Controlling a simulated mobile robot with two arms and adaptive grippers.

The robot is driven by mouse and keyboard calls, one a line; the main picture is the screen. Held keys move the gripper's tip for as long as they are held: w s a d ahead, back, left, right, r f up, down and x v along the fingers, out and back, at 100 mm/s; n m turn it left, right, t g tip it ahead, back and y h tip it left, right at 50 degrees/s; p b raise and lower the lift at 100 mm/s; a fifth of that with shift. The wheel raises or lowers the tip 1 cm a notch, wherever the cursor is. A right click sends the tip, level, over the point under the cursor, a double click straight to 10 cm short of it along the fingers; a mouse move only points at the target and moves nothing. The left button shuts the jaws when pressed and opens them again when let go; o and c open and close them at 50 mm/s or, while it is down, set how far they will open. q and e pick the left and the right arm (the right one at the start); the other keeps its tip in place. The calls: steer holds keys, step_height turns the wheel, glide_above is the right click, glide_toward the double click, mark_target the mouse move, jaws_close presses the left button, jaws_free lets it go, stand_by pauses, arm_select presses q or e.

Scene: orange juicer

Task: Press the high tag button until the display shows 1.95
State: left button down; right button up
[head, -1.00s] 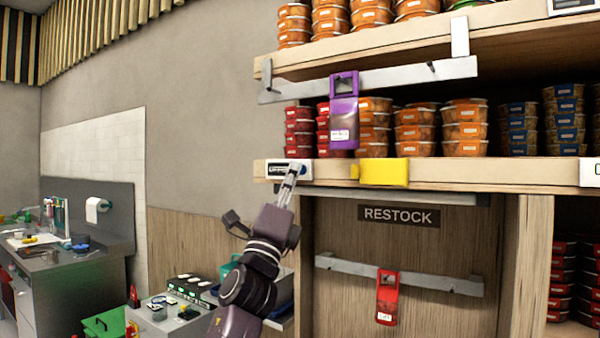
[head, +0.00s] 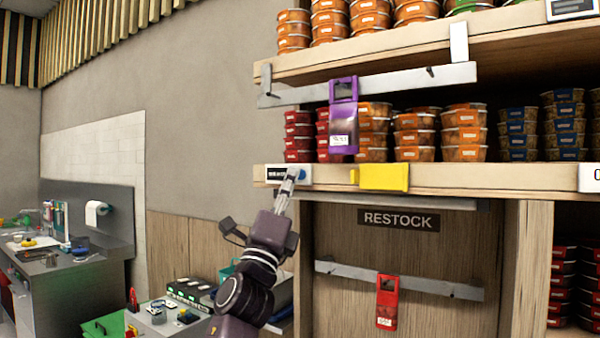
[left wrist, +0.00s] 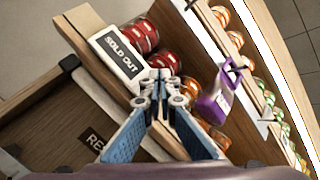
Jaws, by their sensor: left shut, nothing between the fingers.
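A shelf tag (head: 283,174) sits on the front edge of the middle shelf at its left end. It also shows in the left wrist view (left wrist: 118,55), where its display reads "SOLD OUT". A blue spot, apparently a button, shows at the tag's right end in the head view. My left gripper (head: 292,173) is shut and empty, its fingertips at the tag's right end. In the left wrist view the fingertips (left wrist: 160,76) are beside the tag's right edge; I cannot tell whether they touch it. My right gripper is out of view.
A purple scanner-like device (head: 343,115) hangs from a metal rail just right of the tag. A yellow block (head: 383,177) is on the same shelf edge. Stacked food tubs fill the shelves. A red device (head: 387,302) hangs below. Open wall lies to the left.

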arm_select(q)
steer(key=shift+s+a, duration=0.2)
steer(key=shift+s, duration=0.05)
steer(key=shift+d, duration=0.1)
steer(key=s+a+p, duration=0.1)
steer(key=s+p, duration=0.1)
steer(key=s+a+p, duration=0.1)
steer(key=s+a, duration=0.1)
steer(key=shift+p, duration=0.4)
stand_by(0.5)
steer(key=s+a+p, duration=0.3)
steer(key=s, duration=0.2)
steer(key=shift+a, duration=0.3)
